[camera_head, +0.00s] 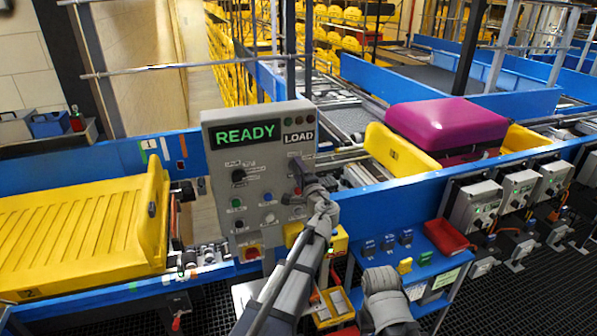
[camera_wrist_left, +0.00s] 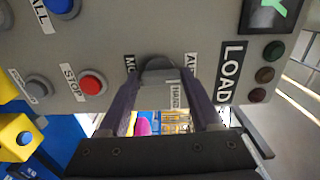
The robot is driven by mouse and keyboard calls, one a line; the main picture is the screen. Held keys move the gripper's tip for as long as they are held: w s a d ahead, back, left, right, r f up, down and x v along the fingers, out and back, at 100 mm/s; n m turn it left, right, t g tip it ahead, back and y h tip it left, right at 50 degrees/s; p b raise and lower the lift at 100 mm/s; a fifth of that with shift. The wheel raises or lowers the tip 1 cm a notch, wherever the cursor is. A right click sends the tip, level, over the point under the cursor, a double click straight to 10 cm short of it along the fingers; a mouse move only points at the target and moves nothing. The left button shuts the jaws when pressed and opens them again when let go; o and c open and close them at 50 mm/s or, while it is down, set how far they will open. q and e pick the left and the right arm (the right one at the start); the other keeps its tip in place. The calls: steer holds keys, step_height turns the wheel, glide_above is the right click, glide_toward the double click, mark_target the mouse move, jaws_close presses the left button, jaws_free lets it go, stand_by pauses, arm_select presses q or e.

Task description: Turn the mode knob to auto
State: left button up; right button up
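The grey control panel (camera_head: 222,190) stands in the middle of the head view, with a READY screen (camera_head: 245,134) and a LOAD label. The mode knob (camera_wrist_left: 158,69) is a dark round knob on this panel in the left wrist view. Labels partly show beside it, one starting "MO", one "AU" and one "MAN". My left gripper (camera_head: 299,180) is at the panel below LOAD and hides the knob in the head view. In the wrist view its two dark fingers (camera_wrist_left: 162,92) stand apart, one on each side of the knob, with small gaps visible. Contact is not clear.
A red STOP button (camera_wrist_left: 91,83) and a blue button (camera_wrist_left: 60,5) sit near the knob. A second black knob (camera_head: 239,176) is left on the panel. A yellow tray (camera_head: 80,235) lies on the left conveyor; a magenta case (camera_head: 445,122) sits behind right.

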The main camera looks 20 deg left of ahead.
arm_select(q)
steer(key=o, duration=0.3)
steer(key=shift+o, duration=0.2)
steer(key=v, duration=0.7)
steer(key=shift+s+d, duration=0.25)
steer(key=shift+s, duration=0.05)
steer(key=s+d+f+n+g+h+b, duration=0.1)
steer(key=s+f+n+g+b, duration=0.15)
steer(key=s+f, duration=0.4)
steer(key=s+f+n+g+h+b, duration=0.1)
steer(key=s+f+n+g+b, duration=0.15)
steer(key=f, duration=0.65)
steer(key=s+d+f+n+g+h+b, duration=0.1)
steer(key=s+f+g+b, duration=0.3)
steer(key=f, duration=0.3)
steer(key=s+d+f+g+h+b, duration=0.1)
steer(key=s+d+f+g+h, duration=0.2)
steer(key=s+d+f, duration=0.2)
steer(key=s+d+f+n+g+h+b, duration=0.1)
steer(key=s+d+f, duration=0.4)
steer(key=s, duration=0.7)
steer(key=shift+d+f+g+h+b, duration=0.2)
steer(key=shift+f+g+h+b, duration=0.65)
steer(key=shift+g, duration=0.25)
